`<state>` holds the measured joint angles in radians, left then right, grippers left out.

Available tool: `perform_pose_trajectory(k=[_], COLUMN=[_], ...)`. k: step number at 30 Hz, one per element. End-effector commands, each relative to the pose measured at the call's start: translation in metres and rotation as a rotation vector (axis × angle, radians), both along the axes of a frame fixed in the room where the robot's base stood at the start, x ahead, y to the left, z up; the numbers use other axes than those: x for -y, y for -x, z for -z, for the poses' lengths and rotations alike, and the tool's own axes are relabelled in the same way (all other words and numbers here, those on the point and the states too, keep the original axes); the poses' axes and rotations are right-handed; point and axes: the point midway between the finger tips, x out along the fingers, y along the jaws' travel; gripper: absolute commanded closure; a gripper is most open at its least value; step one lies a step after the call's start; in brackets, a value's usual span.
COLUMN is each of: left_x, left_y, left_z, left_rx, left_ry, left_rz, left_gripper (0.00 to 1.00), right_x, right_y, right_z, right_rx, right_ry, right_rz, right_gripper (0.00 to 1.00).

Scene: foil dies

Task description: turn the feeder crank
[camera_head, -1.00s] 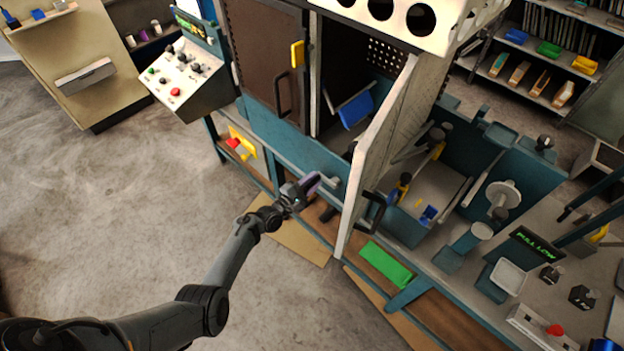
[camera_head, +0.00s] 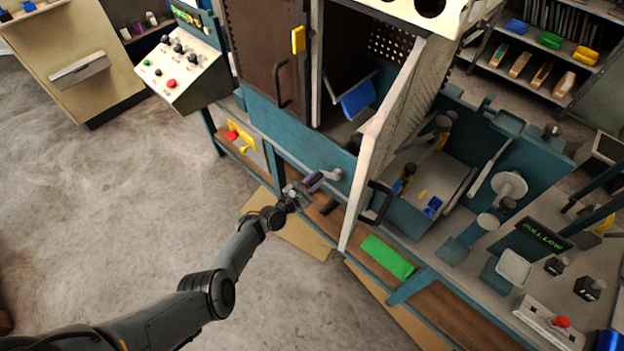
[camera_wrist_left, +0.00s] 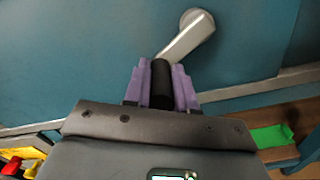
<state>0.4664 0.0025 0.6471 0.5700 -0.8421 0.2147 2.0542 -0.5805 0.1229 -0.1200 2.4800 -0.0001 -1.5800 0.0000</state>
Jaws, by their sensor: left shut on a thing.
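The feeder crank (camera_head: 332,175) is a grey metal arm with a round hub on the teal front panel of the machine. In the left wrist view the crank arm (camera_wrist_left: 187,38) slants from its hub at upper right down to a black handle (camera_wrist_left: 161,84). My left gripper (camera_head: 312,184) has purple fingers, and in the left wrist view the fingers (camera_wrist_left: 160,88) stand on both sides of the black handle, shut on it. In the head view the handle is mostly hidden by the gripper. My right gripper is not in view.
An open grey door (camera_head: 372,150) with a black handle stands just right of the crank. A control box (camera_head: 180,68) with knobs and a red button is at upper left. The floor at left is clear.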

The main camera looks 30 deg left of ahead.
Motion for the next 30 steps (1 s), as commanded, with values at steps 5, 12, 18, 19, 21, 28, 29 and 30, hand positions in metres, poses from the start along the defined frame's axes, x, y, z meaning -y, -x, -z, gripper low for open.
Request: perform_pose_trajectory(k=[5,12,18,19,21,28,29,30], left_x=[0.000,0.000,0.000,0.000,0.000,-0.003,-0.004,-0.005], left_y=[0.000,0.000,0.000,0.000,0.000,0.011,0.014,0.020], left_z=[0.001,0.001,0.001,0.001,0.000,-0.002,-0.002,-0.002], left_rx=[-0.004,-0.004,-0.001,-0.001,-0.001,-0.002,-0.003,-0.003], left_ry=[0.000,-0.001,-0.001,-0.001,-0.001,-0.002,-0.001,-0.001], left_rz=[-0.001,-0.001,-0.001,-0.001,-0.001,-0.002,-0.003,-0.002], left_gripper=[1.00,0.59,0.49,0.49,0.49,0.49,0.49,0.49], right_x=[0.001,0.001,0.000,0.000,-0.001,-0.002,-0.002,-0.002], right_y=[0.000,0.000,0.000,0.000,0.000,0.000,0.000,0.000], right_z=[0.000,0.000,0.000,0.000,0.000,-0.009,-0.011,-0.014], right_rx=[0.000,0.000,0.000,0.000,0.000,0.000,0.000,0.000], right_ry=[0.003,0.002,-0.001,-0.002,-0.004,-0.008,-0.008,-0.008], right_rz=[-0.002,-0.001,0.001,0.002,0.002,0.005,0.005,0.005], right_gripper=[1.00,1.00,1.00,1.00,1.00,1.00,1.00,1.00])
